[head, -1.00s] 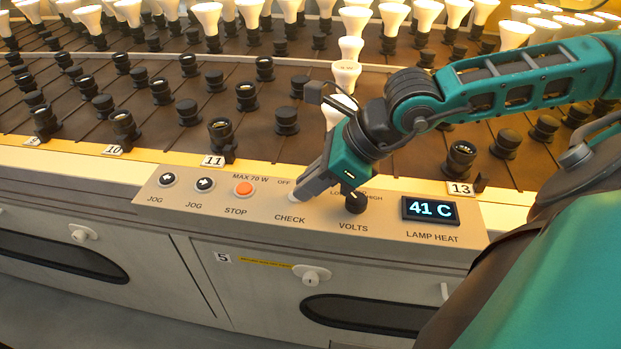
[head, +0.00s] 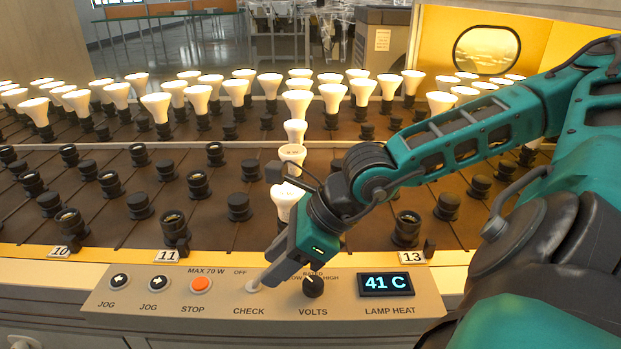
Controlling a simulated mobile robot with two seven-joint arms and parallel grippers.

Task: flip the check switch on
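The check switch (head: 252,287) is a small pale toggle above the label CHECK on the beige control panel (head: 225,306), with OFF printed above it. My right gripper (head: 262,284) reaches down from the right with its fingertips at the switch. Its fingers look close together, but the tips are small and I cannot tell whether they touch or grip the toggle. The gripper hides part of the panel around the switch, so the toggle's position is unclear. My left gripper is not in view.
Right of the switch are the black VOLTS knob (head: 313,286) and the LAMP HEAT display (head: 386,284) reading 41 C. Left are the orange STOP button (head: 201,286) and two JOG buttons. Behind stand rows of black sockets and lit bulbs (head: 198,97).

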